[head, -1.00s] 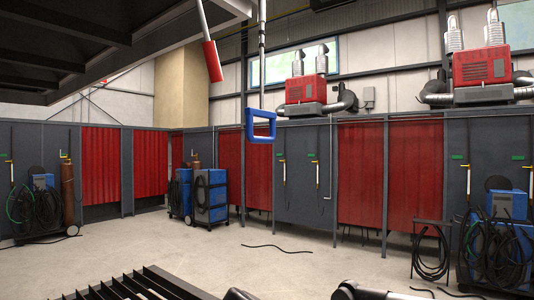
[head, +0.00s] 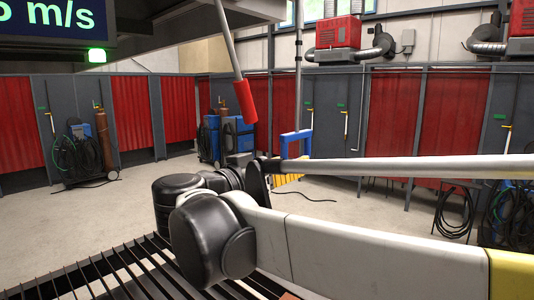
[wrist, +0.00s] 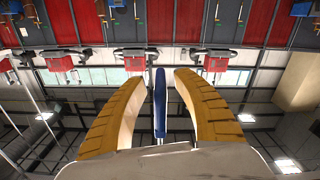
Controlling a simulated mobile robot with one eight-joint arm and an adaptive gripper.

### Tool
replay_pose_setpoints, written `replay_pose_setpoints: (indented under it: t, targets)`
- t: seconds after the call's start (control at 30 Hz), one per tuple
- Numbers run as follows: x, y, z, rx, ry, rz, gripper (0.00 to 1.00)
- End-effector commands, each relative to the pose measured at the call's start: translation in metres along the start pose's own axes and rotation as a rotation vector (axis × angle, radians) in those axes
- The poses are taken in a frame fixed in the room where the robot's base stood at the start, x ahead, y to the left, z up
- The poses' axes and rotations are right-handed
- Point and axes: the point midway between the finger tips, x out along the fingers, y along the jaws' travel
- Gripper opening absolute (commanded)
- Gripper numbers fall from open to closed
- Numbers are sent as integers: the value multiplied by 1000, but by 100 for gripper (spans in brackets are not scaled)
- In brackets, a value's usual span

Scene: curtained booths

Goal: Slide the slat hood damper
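A blue square loop handle (head: 297,143) hangs on a thin grey rod (head: 299,60) in the head view. My gripper (head: 289,180), with yellow fingers, is just below it, partly behind my arm. In the wrist view the blue handle (wrist: 160,103) appears edge-on between the two fingers of my gripper (wrist: 158,74), with a gap on each side. The fingers are open; I cannot tell how deep the handle sits between them. A red grip (head: 246,101) hangs on a slanted rod to the left. The hood's dark edge (head: 180,12) shows overhead.
A slatted table (head: 110,270) lies below my arm. A display (head: 52,22) reading m/s, with a green light (head: 97,55), hangs top left. Booths with red curtains (head: 393,115), a gas bottle cart (head: 100,125) and blue welding units (head: 237,135) stand beyond open floor.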

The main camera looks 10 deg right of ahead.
Motion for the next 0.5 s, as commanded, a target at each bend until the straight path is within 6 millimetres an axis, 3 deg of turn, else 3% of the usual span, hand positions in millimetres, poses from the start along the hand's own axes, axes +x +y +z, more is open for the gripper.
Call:
replay_pose_setpoints:
  t: [0.23, 0.5]
  targets:
    - [44, 1, -1, -1, -1, 2, 36]
    - [58, 0, 0, -1, -1, -1, 36]
